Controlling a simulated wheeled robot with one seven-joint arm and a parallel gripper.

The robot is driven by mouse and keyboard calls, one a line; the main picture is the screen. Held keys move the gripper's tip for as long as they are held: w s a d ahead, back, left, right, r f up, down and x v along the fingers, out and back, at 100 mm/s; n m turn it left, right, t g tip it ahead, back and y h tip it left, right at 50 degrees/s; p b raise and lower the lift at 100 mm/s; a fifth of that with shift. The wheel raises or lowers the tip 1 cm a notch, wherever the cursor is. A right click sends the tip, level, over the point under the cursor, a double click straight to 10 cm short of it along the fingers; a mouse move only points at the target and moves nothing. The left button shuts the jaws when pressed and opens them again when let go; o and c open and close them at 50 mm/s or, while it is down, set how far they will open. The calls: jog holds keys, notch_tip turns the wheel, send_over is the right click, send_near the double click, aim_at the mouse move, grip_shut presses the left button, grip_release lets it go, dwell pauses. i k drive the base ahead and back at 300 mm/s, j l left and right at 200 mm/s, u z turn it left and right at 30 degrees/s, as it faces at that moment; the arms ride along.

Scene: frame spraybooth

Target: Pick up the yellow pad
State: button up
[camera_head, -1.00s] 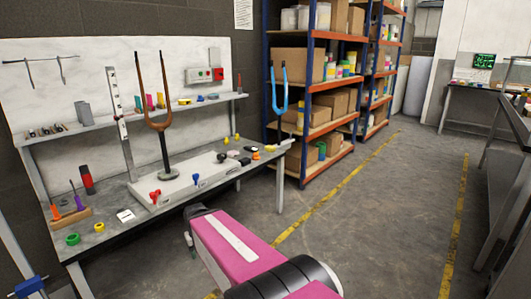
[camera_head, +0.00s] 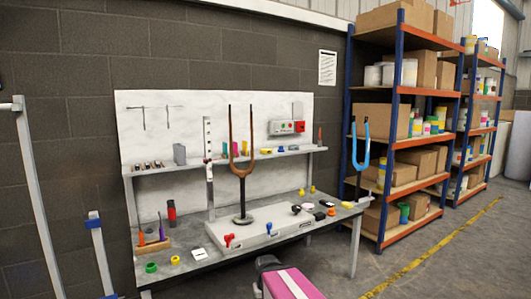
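Several small yellow things are on the workbench (camera_head: 190,268), and I cannot tell for sure which is the yellow pad. A flat yellow piece (camera_head: 347,204) lies near the bench's right end, close to small black and orange pieces. Another yellow piece (camera_head: 266,151) is on the bench's upper shelf (camera_head: 225,157). Two upright yellow pieces (camera_head: 301,191) stand toward the back of the bench top. My gripper is not seen.
A brown fork (camera_head: 232,140) stands upright on a pale slab (camera_head: 270,238) on the bench. A blue fork (camera_head: 360,150) stands at the bench's right end. Shelving (camera_head: 397,148) with boxes is at the right. Floor right of the bench is clear.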

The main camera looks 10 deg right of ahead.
aim_at(346, 205)
jog(key=z, duration=0.35)
jog(key=i+l+z, duration=0.1)
jog(key=i+z, duration=0.65)
jog(key=i, duration=0.1)
